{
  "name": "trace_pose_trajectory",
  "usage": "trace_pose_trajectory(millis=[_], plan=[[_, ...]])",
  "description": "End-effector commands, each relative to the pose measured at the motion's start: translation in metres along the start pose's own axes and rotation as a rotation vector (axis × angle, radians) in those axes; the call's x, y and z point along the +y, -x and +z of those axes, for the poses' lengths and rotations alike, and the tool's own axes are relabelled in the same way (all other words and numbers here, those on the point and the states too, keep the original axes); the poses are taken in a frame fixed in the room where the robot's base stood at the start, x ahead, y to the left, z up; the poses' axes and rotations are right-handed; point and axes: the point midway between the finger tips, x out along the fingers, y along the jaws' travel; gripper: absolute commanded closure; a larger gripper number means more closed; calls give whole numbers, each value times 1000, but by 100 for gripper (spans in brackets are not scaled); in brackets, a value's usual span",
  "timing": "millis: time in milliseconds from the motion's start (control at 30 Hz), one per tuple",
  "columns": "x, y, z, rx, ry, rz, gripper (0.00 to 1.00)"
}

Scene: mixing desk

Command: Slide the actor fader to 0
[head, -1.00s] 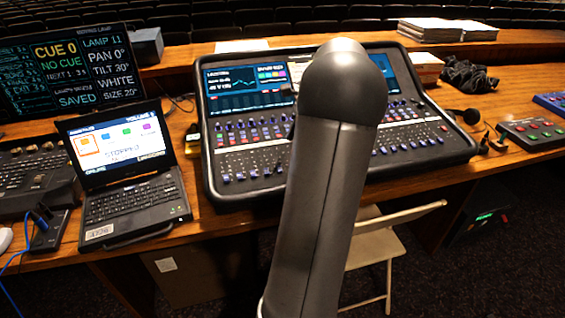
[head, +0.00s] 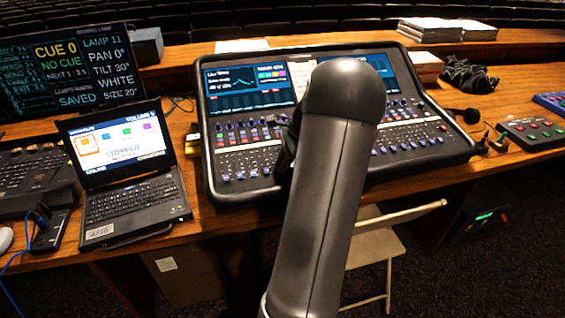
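The mixing desk (head: 210,190) stands on the wooden table in the head view, with lit screens at its back. Rows of knobs and several faders (head: 240,173) show on its left half, and more faders (head: 410,143) on its right half. I cannot tell which one is the actor fader; labels are too small to read. My arm covers the middle of the desk. A dark part of my gripper (head: 286,158) shows at the left side of the arm, over the desk's middle faders. Its fingertips are hidden or too dark to make out, so contact with a fader cannot be seen.
A laptop (head: 125,170) and a large monitor (head: 68,66) stand left of the desk. A small button box (head: 535,132), a dark cloth (head: 468,76) and paper stacks (head: 432,30) are at the right. A folding chair (head: 375,245) stands in front of the table.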

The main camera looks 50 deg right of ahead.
Motion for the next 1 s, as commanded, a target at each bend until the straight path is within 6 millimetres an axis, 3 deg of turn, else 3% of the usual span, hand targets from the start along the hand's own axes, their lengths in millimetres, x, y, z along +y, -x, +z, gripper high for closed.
trace_pose_trajectory(millis=[233,500,600,933,967,1000], plan=[[-8,2,2,-1,2,0,100],[-63,4,2,-1,2,0,100],[-73,3,2,-1,1,0,100],[-76,1,0,0,1,-1,100],[-76,1,0,1,1,-1,71],[-76,1,0,1,1,-1,60]])
